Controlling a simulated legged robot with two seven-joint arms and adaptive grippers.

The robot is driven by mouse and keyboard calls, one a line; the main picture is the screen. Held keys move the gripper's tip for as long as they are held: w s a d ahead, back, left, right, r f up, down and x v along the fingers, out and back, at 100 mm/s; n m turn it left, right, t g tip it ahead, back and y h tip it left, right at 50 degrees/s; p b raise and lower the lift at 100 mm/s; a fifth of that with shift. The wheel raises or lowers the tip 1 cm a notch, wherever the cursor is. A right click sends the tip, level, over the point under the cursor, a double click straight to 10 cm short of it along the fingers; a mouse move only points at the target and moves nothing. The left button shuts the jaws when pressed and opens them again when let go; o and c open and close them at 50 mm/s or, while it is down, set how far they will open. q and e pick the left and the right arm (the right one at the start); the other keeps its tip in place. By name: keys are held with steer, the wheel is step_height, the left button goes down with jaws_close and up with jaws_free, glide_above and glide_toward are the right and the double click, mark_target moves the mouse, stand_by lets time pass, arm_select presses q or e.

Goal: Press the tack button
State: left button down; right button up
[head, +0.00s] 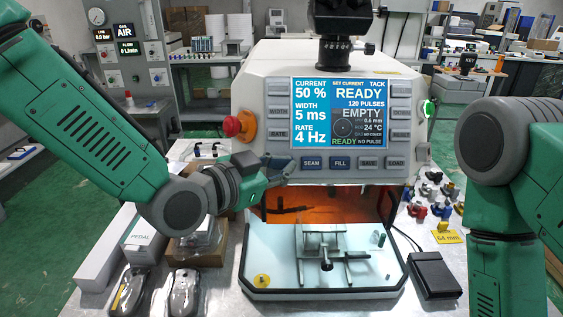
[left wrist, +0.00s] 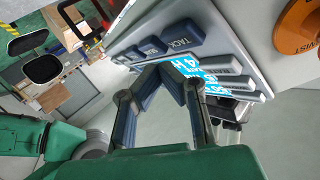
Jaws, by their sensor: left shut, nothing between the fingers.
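The TACK button (left wrist: 180,37) shows clearly in the left wrist view, beside SEAM (left wrist: 150,47). In the head view my left gripper covers the TACK place, left of the SEAM button (head: 312,163). My left gripper (head: 286,166) is shut and empty, its tips close to the panel. In the left wrist view its tips (left wrist: 165,70) overlap the screen edge beside TACK; contact cannot be told. My right gripper is out of view.
A red emergency stop knob (head: 232,126) on an orange base sits left of the screen, above my left gripper. The lit chamber with a fixture (head: 326,250) lies below. A black pedal (head: 435,275) and small coloured parts (head: 440,208) lie at right.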

arm_select(q)
steer(key=s, duration=0.1)
steer(key=s+r, duration=0.1)
steer(key=s+r+p, duration=0.1)
steer(key=shift+s+d, duration=0.2)
steer(key=shift+s, duration=0.2)
steer(key=shift+a+f, duration=0.1)
steer(key=shift+f, duration=0.1)
steer(key=s+a+f+n+g+y+b, duration=0.1)
steer(key=s+a+f+n+y+b, duration=0.1)
steer(key=f, duration=0.8)
steer(key=s+a+f+n+g+y+b, duration=0.2)
steer(key=a+f, duration=0.4)
steer(key=f, duration=0.5)
steer(key=s+a+f+n+g+y+b, duration=0.1)
steer(key=s+a+f+b, duration=0.3)
steer(key=f, duration=0.7)
steer(key=shift+s+a+f+n+y, duration=0.2)
steer(key=shift+s+a+n+y, duration=0.15)
steer(key=shift+a+n+y, duration=0.35)
steer(key=s+a+f+n+g+y+b, duration=0.5)
steer(key=s+a+f, duration=1)
steer(key=s+f, duration=0.3)
steer(key=shift+s+f+n+g+b, duration=0.4)
steer(key=shift+s+g+b, duration=0.3)
steer(key=shift+s+g, duration=0.1)
